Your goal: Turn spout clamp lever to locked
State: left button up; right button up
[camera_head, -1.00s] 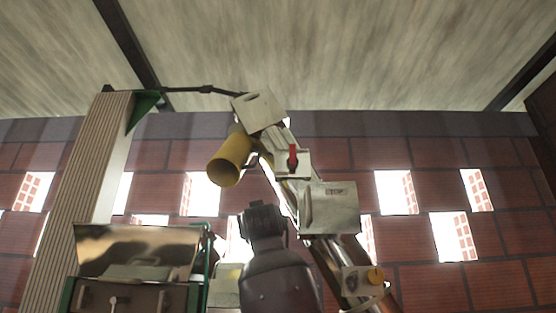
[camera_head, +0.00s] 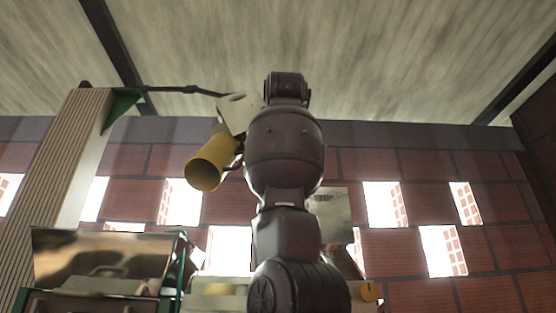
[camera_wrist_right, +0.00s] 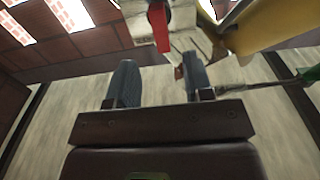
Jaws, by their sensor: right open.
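The red clamp lever (camera_wrist_right: 158,30) shows at the top of the right wrist view, on a pale metal part of the elevator. My right gripper (camera_wrist_right: 160,66) is open and empty. In the head view my right arm hides the lever. My left gripper is out of view.
A tan post (camera_head: 66,175) with a green bracket (camera_head: 120,108) and a dark rod (camera_head: 180,89) stands at left. A metal hopper (camera_head: 100,258) is at lower left. A pale panel (camera_head: 336,212) shows behind my arm. The brick wall (camera_head: 420,200) is behind.

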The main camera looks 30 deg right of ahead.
pick_arm(q)
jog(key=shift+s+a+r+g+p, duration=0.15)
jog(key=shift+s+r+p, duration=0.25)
jog(key=shift+p, duration=0.45)
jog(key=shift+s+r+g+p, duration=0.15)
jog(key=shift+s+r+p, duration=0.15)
jog(key=shift+p, duration=0.5)
pick_arm(e)
jog(key=shift+x, duration=4.8)
jog(key=c, duration=0.6)
jog(key=shift+c, duration=0.2)
